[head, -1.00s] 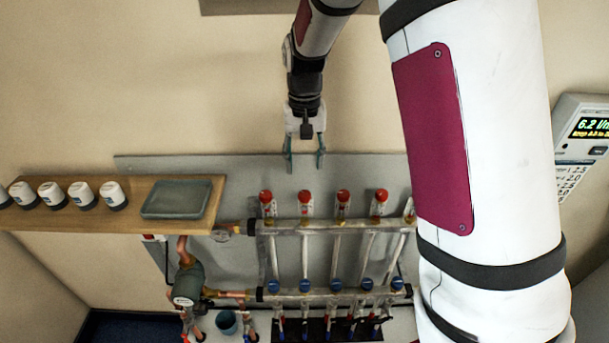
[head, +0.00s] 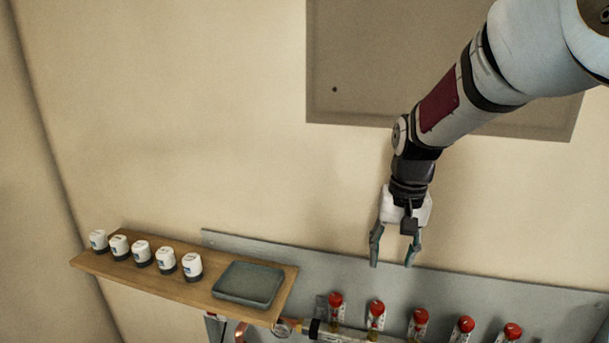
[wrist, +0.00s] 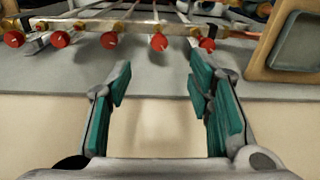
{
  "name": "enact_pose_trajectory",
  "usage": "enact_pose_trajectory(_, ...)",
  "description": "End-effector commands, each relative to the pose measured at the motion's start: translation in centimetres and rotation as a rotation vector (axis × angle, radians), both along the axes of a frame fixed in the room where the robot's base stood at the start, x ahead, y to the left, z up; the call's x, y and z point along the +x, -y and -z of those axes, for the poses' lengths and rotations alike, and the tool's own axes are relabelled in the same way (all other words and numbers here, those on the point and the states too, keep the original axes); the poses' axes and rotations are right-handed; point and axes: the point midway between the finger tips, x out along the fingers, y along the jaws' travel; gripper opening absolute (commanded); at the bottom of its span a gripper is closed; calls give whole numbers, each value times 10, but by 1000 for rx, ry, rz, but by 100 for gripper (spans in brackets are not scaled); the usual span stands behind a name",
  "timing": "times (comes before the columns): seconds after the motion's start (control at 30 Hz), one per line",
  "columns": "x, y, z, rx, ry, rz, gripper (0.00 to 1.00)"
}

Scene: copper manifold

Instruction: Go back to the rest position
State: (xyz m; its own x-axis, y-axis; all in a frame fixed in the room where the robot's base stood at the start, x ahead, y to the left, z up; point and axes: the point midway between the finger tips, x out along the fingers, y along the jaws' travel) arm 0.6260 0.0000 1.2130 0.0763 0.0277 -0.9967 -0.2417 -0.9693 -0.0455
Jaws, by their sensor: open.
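My gripper (head: 393,262) is open and empty, fingers pointing down, in front of the wall above the copper manifold. In the wrist view its two green-padded fingers (wrist: 163,100) stand wide apart with nothing between them. The manifold's red-capped valves (head: 376,307) line up below the gripper at the bottom of the head view. They also show along the top of the wrist view (wrist: 158,42). The gripper is apart from them. The lower part of the manifold is cut off in the head view.
A wooden shelf (head: 196,287) at the left holds several white-and-dark caps (head: 141,253) and a grey tray (head: 248,284). A grey backing plate (head: 470,287) is behind the manifold. A grey-brown panel (head: 360,70) is on the wall behind my arm. The wall left of my arm is clear.

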Motion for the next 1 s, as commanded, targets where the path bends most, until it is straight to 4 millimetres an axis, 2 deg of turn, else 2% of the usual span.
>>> enact_pose_trajectory(0.03,-12,0,-15,7,29,-11,47)
enact_pose_trajectory(0.2,-55,0,-52,14,110,-58,47)
enact_pose_trajectory(0.43,-116,-1,-83,0,223,-122,47)
enact_pose_trajectory(0.7,-185,-1,-92,-50,348,-191,47)
enact_pose_trajectory(0.83,-207,-1,-89,-76,388,-215,47)
enact_pose_trajectory(1.0,-221,0,-86,-95,414,-229,47)
